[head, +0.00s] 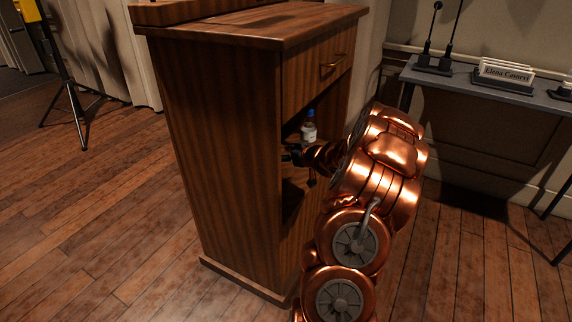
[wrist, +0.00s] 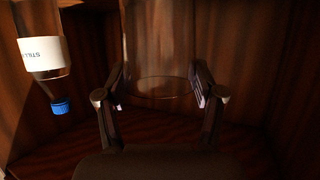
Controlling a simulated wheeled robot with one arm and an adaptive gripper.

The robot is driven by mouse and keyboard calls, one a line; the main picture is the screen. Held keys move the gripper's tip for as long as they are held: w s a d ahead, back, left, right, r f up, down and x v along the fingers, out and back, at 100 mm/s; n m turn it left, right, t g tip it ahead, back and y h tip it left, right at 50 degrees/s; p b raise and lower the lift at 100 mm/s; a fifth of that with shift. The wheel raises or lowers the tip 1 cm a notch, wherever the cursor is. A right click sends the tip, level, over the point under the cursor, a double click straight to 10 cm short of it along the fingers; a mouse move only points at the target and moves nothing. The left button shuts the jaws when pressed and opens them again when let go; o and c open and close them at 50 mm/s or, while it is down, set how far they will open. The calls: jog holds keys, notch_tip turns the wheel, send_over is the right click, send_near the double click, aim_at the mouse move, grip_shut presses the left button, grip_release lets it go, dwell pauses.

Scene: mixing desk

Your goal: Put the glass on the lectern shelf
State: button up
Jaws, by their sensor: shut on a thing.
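The lectern (head: 225,140) is a tall dark wooden cabinet with an open compartment under its drawer. My gripper (wrist: 160,88) reaches into this opening; in the head view only its dark end (head: 291,154) shows. In the wrist view its two fingers are shut on a clear glass (wrist: 163,55), one on each side, near the round rim. The glass cannot be made out in the head view. The shelf surface is dark and mostly hidden by my arm; I cannot tell whether the glass touches it.
A clear bottle (head: 308,132) with a white label and blue cap stands in the opening beside my gripper. It appears upside down at the wrist view's left (wrist: 45,55). Compartment walls are close around. A grey table (head: 480,85) with microphones and a nameplate (head: 505,72) stands at right.

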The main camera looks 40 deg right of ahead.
jog(key=shift+f+b, duration=0.6)
jog(key=shift+f, duration=1.2)
jog(key=shift+f, duration=0.15)
jog(key=o, duration=1.7)
jog(key=shift+s+r, duration=0.1)
jog(key=shift+r, duration=0.15)
jog(key=shift+s+r, duration=0.15)
jog(key=shift+s, duration=0.2)
jog(key=p+v, duration=0.3)
jog(key=v, duration=0.8)
jog(key=shift+a, duration=0.1)
jog(key=shift+s, duration=0.1)
